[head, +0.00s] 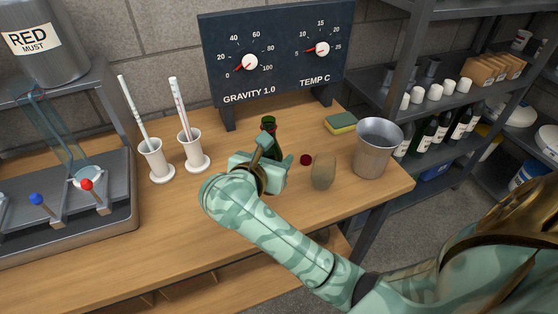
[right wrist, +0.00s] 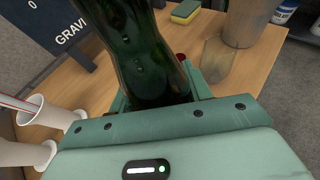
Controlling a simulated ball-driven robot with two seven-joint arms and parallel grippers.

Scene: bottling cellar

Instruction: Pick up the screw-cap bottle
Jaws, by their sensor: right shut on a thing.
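The dark green bottle (head: 269,124) stands on the wooden bench in front of the gauge board, mostly hidden behind my right gripper (head: 262,163) in the head view. In the right wrist view the bottle (right wrist: 140,50) fills the space between the fingers of my right gripper (right wrist: 152,100), which is shut on it. A small dark red cap (head: 306,160) lies on the bench just right of the bottle. I cannot tell whether the bottle's base touches the bench. My left gripper is not in view.
A sponge (head: 341,123) lies behind. Two white cylinders (head: 156,161) with rods stand to the left. The gauge board (head: 275,55) is close behind. The front bench is clear.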

